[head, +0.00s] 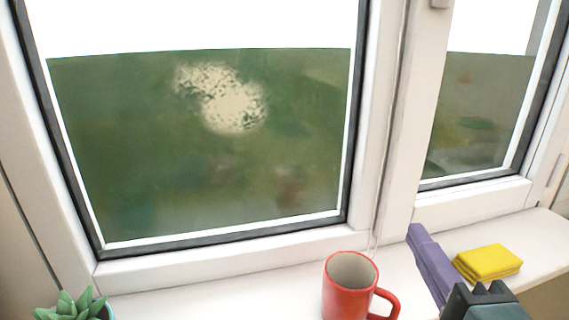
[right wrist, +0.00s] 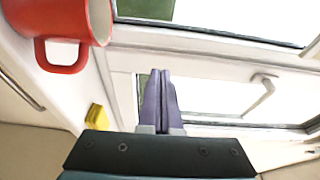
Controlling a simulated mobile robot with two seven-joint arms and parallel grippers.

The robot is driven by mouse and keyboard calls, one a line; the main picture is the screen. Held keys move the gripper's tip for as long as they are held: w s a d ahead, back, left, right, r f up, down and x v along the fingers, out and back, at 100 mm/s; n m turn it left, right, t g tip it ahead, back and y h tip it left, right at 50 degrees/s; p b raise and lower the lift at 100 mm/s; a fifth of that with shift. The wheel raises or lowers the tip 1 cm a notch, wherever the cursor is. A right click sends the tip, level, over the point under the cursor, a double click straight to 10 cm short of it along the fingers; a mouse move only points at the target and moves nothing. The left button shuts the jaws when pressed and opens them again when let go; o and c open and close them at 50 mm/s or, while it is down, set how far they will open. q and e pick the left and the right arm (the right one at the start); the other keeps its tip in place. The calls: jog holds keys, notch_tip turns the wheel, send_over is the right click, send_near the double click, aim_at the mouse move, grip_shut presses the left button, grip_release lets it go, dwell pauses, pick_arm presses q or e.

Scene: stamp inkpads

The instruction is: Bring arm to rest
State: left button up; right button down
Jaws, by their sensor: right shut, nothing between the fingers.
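My right gripper (head: 418,236) comes in from the bottom right of the head view, its purple fingers pointing up toward the window. It is shut and empty, between a red mug and a folded yellow cloth in the picture. In the right wrist view its fingers (right wrist: 160,76) lie together with nothing between them. My left gripper is in neither view.
The red mug (head: 341,292) stands on the white windowsill (head: 222,297); it also shows in the wrist view (right wrist: 62,22). The yellow cloth (head: 488,262) lies on the sill at right. A green succulent (head: 70,308) is at bottom left. A smeared patch (head: 228,100) marks the window.

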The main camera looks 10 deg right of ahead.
jog(key=s+a+f+n+g+y+p, duration=0.1)
jog(key=s+a+f+n+g+y, duration=0.2)
jog(key=n, duration=0.4)
jog(key=s+a+f+n+g+y, duration=0.1)
jog(key=s+a+n+g+y, duration=0.2)
jog(key=n, duration=0.4)
jog(key=s+d+r+n+g+h+p, duration=0.1)
jog(key=s+d+n+g+p, duration=0.1)
jog(key=s+n+g, duration=0.3)
jog(key=s+d+r+n+g+h+p, duration=0.1)
jog(key=s+d+n+g, duration=0.2)
jog(key=s, duration=0.5)
notch_tip(320, 180, up, 35)
jog(key=p, duration=3.6)
jog(key=shift+w+a, duration=0.2)
jog(key=shift+w, duration=0.1)
jog(key=c, duration=1.6)
grip_release()
